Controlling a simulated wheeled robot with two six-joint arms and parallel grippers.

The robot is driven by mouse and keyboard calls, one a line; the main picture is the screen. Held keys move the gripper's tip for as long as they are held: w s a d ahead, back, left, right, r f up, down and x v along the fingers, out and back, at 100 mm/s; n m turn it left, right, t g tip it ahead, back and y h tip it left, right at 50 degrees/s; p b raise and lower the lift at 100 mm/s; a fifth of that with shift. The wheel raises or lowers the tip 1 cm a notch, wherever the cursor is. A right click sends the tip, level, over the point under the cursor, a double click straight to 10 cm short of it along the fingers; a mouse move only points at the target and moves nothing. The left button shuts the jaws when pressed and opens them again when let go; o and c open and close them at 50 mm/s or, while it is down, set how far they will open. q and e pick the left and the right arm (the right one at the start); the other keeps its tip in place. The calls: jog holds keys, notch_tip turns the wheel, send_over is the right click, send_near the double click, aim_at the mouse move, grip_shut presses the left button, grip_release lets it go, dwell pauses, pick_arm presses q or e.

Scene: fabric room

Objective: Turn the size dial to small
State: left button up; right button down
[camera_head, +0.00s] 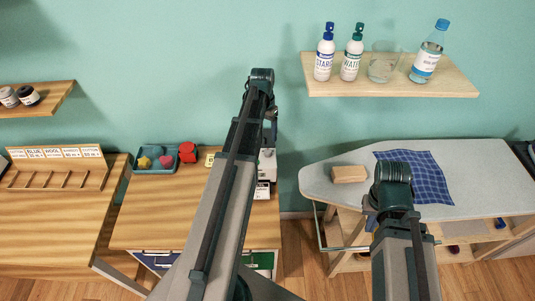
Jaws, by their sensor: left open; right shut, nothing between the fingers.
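A white device (267,166) stands on the wooden table, largely hidden behind my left arm. A small printed label (262,190) shows at its front. I cannot make out the size dial or its setting. My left arm reaches up across the middle of the view. My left gripper (271,128) is only partly seen below the arm's far end, above the white device; it is open, and its fingertips are unclear. My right gripper (370,214) is mostly hidden by its own arm near the ironing board's front edge; it is shut and empty.
The ironing board (465,157) holds a tan block (349,174) and a blue checked cloth (433,184). A wall shelf (400,89) holds bottles and a glass.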

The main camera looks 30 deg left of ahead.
aim_at(268, 151)
pick_arm(q)
jog(key=f+b, duration=0.2)
jog(key=f, duration=0.1)
jog(key=f+b, duration=0.5)
jog(key=f, duration=0.1)
jog(key=shift+d+b, duration=0.25)
jog(key=shift+b, duration=0.15)
jog(key=shift+r, duration=0.1)
jog(key=shift+c, duration=0.2)
grip_shut()
